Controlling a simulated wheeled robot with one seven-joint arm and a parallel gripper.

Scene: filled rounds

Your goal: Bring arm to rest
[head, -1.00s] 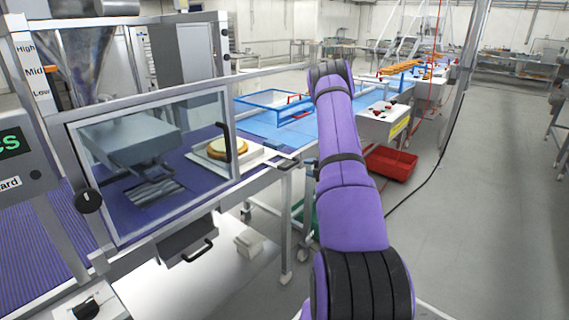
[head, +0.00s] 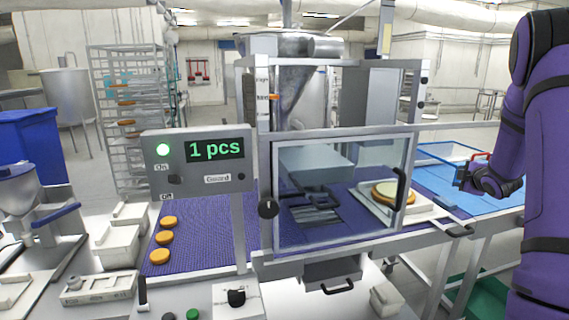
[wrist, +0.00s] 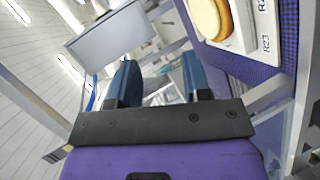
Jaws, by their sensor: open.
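My purple arm (head: 540,170) stands folded upright along the right side of the head view. In the wrist view my gripper (wrist: 160,82) shows two dark blue fingers spread apart with nothing between them. A dark end of the arm near the blue belt also shows in the head view, but its fingers are too small to make out there. A filled round (head: 388,192) lies on a white scale plate (head: 418,208) to the left of the arm; it also shows in the wrist view (wrist: 208,18), beyond the gripper and apart from it.
The machine's clear guard door (head: 340,190) is shut, left of the arm. Its panel (head: 200,165) reads "1 pcs" with a green lamp lit. Three rounds (head: 165,238) lie on the purple belt (head: 205,225). A blue belt with a blue frame (head: 450,153) lies beside the arm.

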